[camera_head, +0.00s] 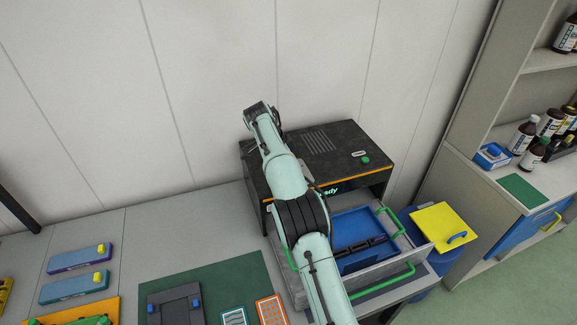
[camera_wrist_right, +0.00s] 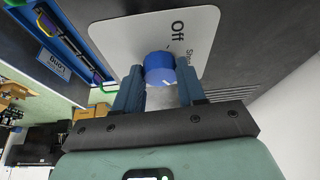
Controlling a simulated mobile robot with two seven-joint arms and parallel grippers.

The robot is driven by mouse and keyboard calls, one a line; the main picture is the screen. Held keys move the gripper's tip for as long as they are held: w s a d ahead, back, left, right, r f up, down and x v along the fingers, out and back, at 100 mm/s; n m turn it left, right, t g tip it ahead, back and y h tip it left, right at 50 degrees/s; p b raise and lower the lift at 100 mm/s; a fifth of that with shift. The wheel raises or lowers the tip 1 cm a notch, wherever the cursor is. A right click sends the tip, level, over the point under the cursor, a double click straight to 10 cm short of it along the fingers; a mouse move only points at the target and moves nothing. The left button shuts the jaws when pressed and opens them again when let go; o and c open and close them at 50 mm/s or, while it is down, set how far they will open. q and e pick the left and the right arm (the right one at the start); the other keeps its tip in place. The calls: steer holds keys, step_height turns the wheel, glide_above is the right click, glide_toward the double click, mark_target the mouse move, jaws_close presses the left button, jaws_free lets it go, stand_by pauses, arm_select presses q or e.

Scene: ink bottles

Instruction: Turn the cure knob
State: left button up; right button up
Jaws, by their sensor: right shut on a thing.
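The cure knob (camera_wrist_right: 159,68) is a blue round knob with a white mark, on a pale plate (camera_wrist_right: 120,40) with the words "Off" and a partly hidden "Sho…". My right gripper (camera_wrist_right: 158,82) is shut on the knob, one blue finger on each side, in the right wrist view. In the head view my right arm crosses in front of the black machine (camera_head: 335,145), which has a lit "Ready" display (camera_head: 328,191). The knob and my right gripper's fingers are hidden there behind the arm. My left gripper is in neither view.
Below the machine an open drawer with green handles (camera_head: 385,284) holds a blue tray (camera_head: 350,226). A blue bin with a yellow lid (camera_head: 436,226) stands to the right. A green mat (camera_head: 235,275) lies on the counter. Bottles (camera_head: 522,135) stand on the right shelf unit.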

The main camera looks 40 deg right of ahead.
stand_by(0.4)
steer(key=o, duration=1.1)
steer(key=shift+c, duration=0.2)
steer(key=shift+r, duration=0.15)
steer(key=shift+w+a+r, duration=0.1)
steer(key=shift+a+r, duration=0.1)
steer(key=shift+r, duration=0.15)
steer(key=w+a, duration=0.1)
steer(key=a, duration=0.3)
steer(key=w+a, duration=0.1)
steer(key=a, duration=0.3)
steer(key=w+a, duration=0.1)
steer(key=a, duration=0.2)
steer(key=shift+a, duration=0.4)
